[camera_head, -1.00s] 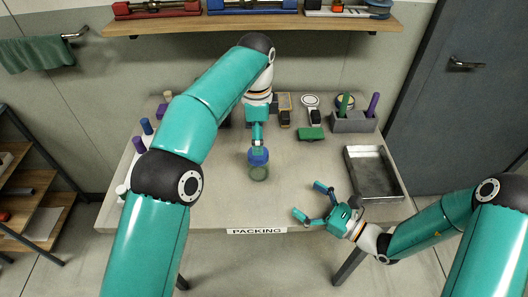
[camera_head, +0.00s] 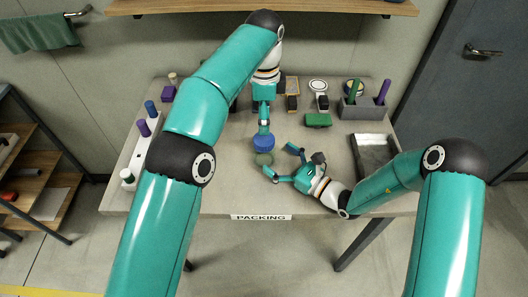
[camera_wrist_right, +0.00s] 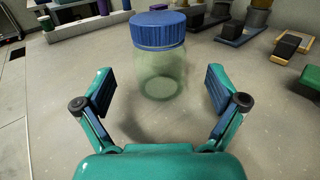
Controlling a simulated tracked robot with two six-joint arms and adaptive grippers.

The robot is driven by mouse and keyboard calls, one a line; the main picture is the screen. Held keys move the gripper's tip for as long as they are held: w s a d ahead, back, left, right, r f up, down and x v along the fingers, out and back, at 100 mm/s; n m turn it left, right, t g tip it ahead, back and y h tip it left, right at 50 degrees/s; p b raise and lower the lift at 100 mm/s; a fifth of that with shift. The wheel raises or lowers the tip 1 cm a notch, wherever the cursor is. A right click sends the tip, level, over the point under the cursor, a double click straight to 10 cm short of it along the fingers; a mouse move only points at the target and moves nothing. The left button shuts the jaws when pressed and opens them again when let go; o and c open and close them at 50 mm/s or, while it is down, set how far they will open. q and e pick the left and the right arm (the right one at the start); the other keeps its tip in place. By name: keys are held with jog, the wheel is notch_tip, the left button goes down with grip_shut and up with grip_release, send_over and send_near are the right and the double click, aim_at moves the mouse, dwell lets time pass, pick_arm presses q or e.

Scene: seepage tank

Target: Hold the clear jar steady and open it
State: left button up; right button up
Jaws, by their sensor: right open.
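The clear, green-tinted jar (camera_head: 264,159) stands upright on the table with its blue lid (camera_head: 263,142) on. In the right wrist view the jar (camera_wrist_right: 160,75) stands ahead, between and just beyond the fingertips, and its blue lid (camera_wrist_right: 159,32) shows whole. My right gripper (camera_head: 281,161) is open and empty, low over the table and right of the jar, apart from it; its two fingers also show in the right wrist view (camera_wrist_right: 160,92). My left gripper (camera_head: 264,122) points down at the lid from behind or above. Its fingers look narrow from here, and I cannot tell whether they touch the lid.
A metal tray (camera_head: 372,152) lies at the right. A grey holder (camera_head: 362,109) with green and purple items stands behind it. A green block (camera_head: 318,120) lies near the back. A white rack (camera_head: 137,150) with colored pegs is at the left. The table front is clear.

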aim_at(264, 138)
jog(key=x, duration=0.5)
jog(key=shift+w+a, duration=0.25)
jog(key=shift+a, duration=0.05)
grip_shut()
pick_arm(q)
jog(key=m, duration=1.7)
jog(key=shift+m, duration=0.4)
jog(key=shift+f, duration=4)
